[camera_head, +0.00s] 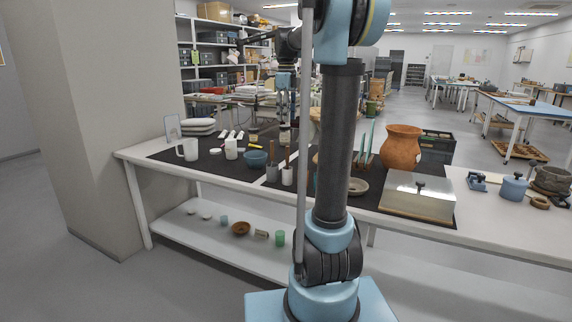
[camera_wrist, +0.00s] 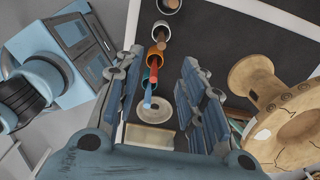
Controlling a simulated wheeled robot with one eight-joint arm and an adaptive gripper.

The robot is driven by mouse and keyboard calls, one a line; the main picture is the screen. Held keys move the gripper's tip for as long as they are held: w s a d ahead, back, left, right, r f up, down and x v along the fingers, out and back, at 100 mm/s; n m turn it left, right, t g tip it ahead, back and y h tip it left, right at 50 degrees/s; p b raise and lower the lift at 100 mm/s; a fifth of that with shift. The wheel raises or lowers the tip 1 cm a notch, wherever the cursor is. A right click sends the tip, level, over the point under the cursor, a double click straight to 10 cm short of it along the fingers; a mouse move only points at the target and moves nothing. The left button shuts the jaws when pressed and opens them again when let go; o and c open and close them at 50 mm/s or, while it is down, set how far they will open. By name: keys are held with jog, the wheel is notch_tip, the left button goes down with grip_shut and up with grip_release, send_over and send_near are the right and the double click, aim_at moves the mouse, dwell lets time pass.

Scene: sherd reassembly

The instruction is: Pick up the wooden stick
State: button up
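A brown wooden stick (camera_wrist: 161,44) stands tilted in a small cup (camera_wrist: 158,31) in the wrist view, ahead of my fingertips. A similar brown stick (camera_head: 287,157) stands in a white cup (camera_head: 287,176) on the bench in the head view; I cannot tell if it is the same one. An orange-red stick (camera_wrist: 154,69) and a blue stick (camera_wrist: 148,93) are nearer in the same row. My gripper (camera_wrist: 162,72) is open over the row, fingers apart to either side, with nothing visibly held. In the head view it is small and partly unclear.
My arm hides the bench middle.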

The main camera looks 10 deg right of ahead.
send_over(287, 162)
jog(key=f, duration=1.2)
jog(key=shift+w, duration=0.35)
jog(key=shift+w+d+f, duration=0.1)
jog(key=shift+w+f, duration=0.05)
jog(key=shift+f, duration=2.45)
grip_shut()
